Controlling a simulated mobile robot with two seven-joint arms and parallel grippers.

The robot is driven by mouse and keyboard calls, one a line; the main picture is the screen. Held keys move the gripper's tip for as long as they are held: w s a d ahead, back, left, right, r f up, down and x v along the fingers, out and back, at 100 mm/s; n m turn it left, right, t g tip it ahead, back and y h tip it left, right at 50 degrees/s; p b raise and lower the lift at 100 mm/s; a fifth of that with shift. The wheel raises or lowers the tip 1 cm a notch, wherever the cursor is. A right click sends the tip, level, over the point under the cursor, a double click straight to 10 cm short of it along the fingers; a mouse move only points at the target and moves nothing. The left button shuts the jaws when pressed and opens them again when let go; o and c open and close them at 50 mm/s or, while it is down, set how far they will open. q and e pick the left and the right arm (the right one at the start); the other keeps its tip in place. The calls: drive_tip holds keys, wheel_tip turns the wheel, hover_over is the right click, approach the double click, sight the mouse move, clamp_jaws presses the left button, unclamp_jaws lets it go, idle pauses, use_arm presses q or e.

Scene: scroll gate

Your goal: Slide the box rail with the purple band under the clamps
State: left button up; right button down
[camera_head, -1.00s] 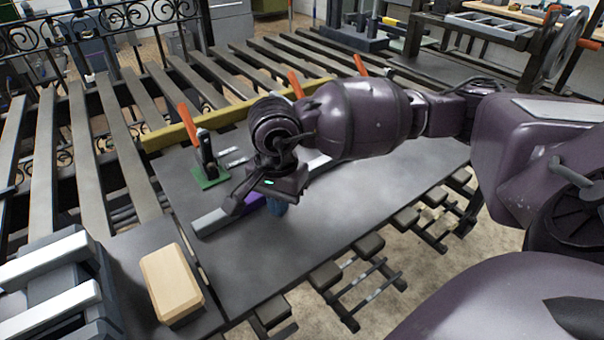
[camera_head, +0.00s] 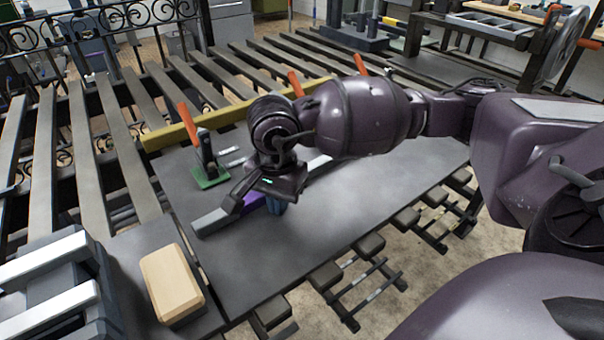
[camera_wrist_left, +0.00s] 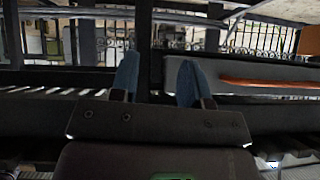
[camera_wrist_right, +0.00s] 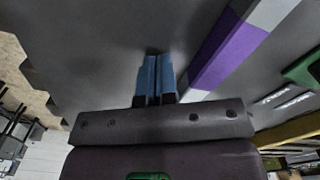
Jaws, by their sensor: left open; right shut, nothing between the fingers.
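The grey box rail (camera_head: 210,220) lies on the dark plate, running from front left toward back right, partly hidden behind my right arm. Its purple band (camera_head: 254,200) shows just left of my right gripper (camera_head: 276,206). In the right wrist view the band (camera_wrist_right: 228,52) is to the right of the shut, empty blue fingers (camera_wrist_right: 157,78), with a gap in the picture. A clamp with a green base and orange handle (camera_head: 207,160) stands behind the rail's left part. Orange handles of other clamps (camera_head: 296,84) rise behind my arm. My left gripper (camera_wrist_left: 158,82) is open and empty, away from the rail.
A yellow bar (camera_head: 236,110) runs along the plate's back edge. A wooden block (camera_head: 171,283) sits at the front left. The dark plate (camera_head: 330,230) is clear in front of the rail. Slatted racks (camera_head: 90,150) lie beyond.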

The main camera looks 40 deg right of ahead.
use_arm(q)
drive_tip(key=shift+s+f+b, duration=0.5)
drive_tip(key=shift+f+b, duration=0.05)
drive_tip(key=shift+f, duration=0.35)
use_arm(e)
drive_tip(key=shift+w+d, duration=0.1)
drive_tip(key=shift+w, duration=1.55)
